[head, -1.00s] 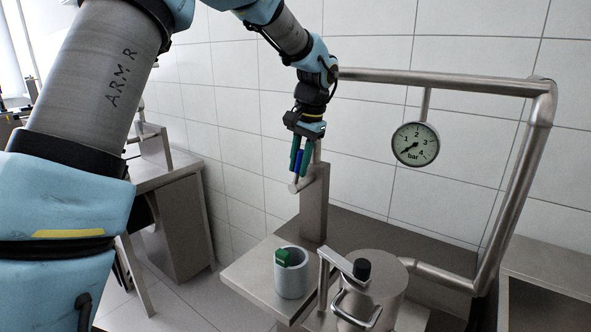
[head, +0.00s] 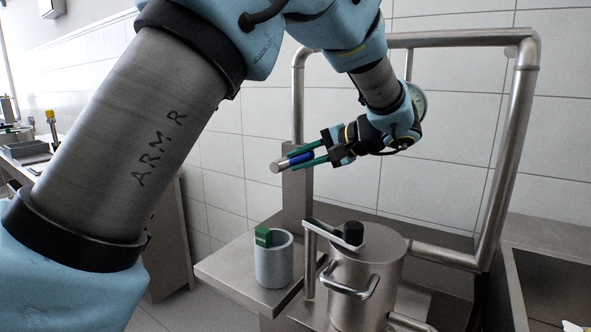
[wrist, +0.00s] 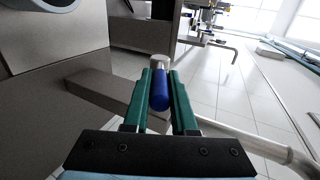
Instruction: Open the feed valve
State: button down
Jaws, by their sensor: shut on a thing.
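The feed valve shows as a lever with a blue grip (head: 305,157) and a bare metal end (head: 279,167), in front of the steel post (head: 296,200). My gripper (head: 288,161) comes from the right, with its green fingers shut on the blue grip. The lever lies about level, its metal end to the left. In the wrist view the blue grip (wrist: 160,95) lies between both fingers, the metal end (wrist: 158,63) just beyond the tips. The joint of the lever with the pipework is not clearly visible.
The pressure gauge (head: 420,103) is mostly hidden behind my wrist. A steel vessel (head: 367,275) with a black knob (head: 353,233) stands below my gripper. A grey cup (head: 274,265) with a green block (head: 263,237) stands to its left. Pipework (head: 505,150) frames the right side.

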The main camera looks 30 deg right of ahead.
aim_at(284, 169)
jog(key=f+t+b, duration=0.1)
jog(key=f+t+y+b, duration=0.1)
jog(key=shift+s+d+f+b, duration=0.1)
jog(key=shift+s+d+b, duration=0.15)
jog(key=shift+b, duration=0.1)
jog(key=shift+f+t+y+b, duration=0.45)
jog(key=shift+t+y+b, duration=0.15)
jog(key=shift+t+b, duration=0.45)
jog(key=shift+a, duration=0.1)
jog(key=c, duration=0.7)
grip_release()
jog(key=b+v, duration=0.1)
jog(key=v, duration=1)
jog(key=shift+f, duration=0.2)
